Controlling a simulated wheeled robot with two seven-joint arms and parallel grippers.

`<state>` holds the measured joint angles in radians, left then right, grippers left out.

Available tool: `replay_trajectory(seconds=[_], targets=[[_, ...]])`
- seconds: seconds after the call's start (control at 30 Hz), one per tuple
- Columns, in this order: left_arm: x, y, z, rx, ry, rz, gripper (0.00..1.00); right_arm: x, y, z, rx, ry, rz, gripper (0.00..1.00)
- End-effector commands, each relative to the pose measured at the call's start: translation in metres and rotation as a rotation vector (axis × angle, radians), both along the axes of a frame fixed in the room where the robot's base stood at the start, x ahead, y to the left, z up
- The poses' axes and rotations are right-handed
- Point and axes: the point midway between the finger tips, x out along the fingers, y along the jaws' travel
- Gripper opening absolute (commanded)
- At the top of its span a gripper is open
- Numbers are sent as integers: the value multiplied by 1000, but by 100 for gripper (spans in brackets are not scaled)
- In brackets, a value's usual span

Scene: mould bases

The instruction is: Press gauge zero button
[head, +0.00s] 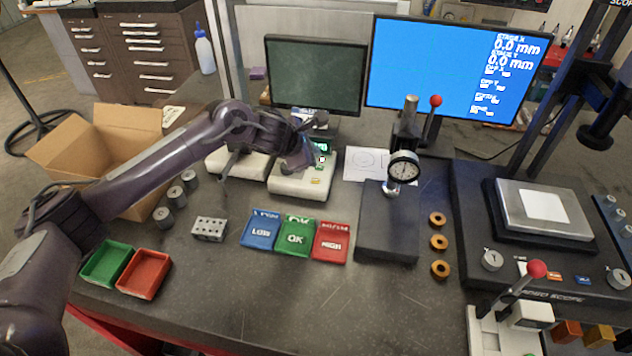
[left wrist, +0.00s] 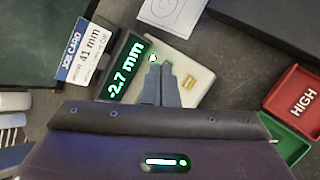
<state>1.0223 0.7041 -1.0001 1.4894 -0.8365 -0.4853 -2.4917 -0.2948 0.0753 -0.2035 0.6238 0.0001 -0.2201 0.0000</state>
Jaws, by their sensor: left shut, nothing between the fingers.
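The digital gauge is a white box (head: 297,187) with a dark display; the display (left wrist: 126,68) reads -2.7 mm in green in the left wrist view. A small round white button with a green edge (left wrist: 152,57) is beside the display, and it shows as a pale spot in the head view (head: 322,159). A small yellow part (head: 315,181) is also on the box. My left gripper (head: 316,166) is shut and empty above the gauge. In the left wrist view its fingertips (left wrist: 161,66) lie right by the button; I cannot tell whether they touch it.
A job card (left wrist: 84,53) reading 41 mm stands beside the display. A dial gauge (head: 403,167) on a stand is to the right. Blue, green and red trays (head: 331,243) lie in front, with a holed block (head: 209,229) to their left.

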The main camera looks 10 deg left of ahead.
Motion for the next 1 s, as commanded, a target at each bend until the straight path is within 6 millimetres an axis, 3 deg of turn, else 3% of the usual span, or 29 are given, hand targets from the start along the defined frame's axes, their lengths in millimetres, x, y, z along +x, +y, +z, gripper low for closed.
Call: replay_trajectory(seconds=[0.13, 0.4, 1.0], targets=[[0, 0, -26, -1, 3, 1, 0, 9, -4, -15, -5, -13, -4, 36], [0, 0, -62, -1, -1, 0, 0, -7, -7, -47, -8, 9, -4, 36], [0, 0, -66, 0, -1, 1, 0, -8, -6, -51, -7, 11, -1, 36]])
